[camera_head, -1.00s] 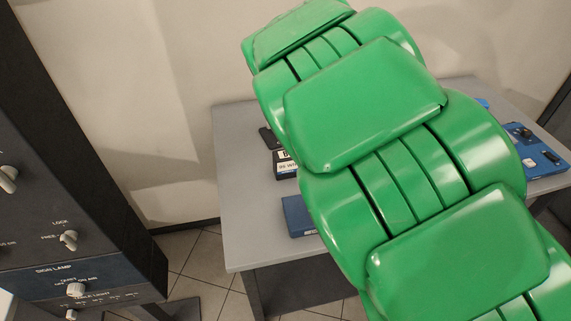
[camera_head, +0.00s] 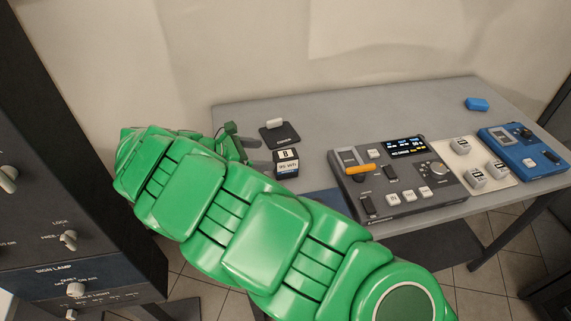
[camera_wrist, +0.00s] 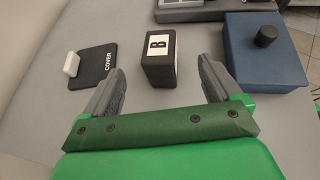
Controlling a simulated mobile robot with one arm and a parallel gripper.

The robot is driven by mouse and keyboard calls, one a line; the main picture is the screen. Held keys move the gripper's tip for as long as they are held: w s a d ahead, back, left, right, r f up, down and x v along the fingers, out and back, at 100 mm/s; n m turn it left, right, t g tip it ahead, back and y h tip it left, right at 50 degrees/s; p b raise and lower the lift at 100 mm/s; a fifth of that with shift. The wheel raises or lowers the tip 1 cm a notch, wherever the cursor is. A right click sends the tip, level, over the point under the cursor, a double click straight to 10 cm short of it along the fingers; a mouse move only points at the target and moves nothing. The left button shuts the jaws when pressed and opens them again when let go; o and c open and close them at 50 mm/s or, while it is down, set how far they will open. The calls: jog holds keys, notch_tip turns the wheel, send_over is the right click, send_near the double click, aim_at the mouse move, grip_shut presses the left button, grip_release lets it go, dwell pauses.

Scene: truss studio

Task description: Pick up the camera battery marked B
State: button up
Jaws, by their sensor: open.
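The camera battery marked B (camera_head: 286,164) is a black block with a white label, standing on the grey table. In the wrist view the battery (camera_wrist: 159,58) stands ahead of my gripper (camera_wrist: 162,85), roughly centred between the two grey fingers. The fingers are apart, with nothing between them that I can see as held. In the head view my gripper (camera_head: 256,156) is at the left part of the table, just left of the battery. Its fingers are partly hidden behind my green arm.
A black cover plate with a white handle (camera_wrist: 93,66) lies left of the battery. A blue box with a black knob (camera_wrist: 264,55) stands to its right. A control console (camera_head: 398,180), a white tray (camera_head: 497,158) and a blue device (camera_head: 523,150) fill the table's right side.

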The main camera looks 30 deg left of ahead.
aim_at(280, 156)
jog(key=shift+x, duration=3.9)
jog(key=shift+a+f, duration=0.1)
jog(key=shift+f, duration=0.05)
jog(key=shift+c, duration=0.2)
jog(key=c, duration=1.6)
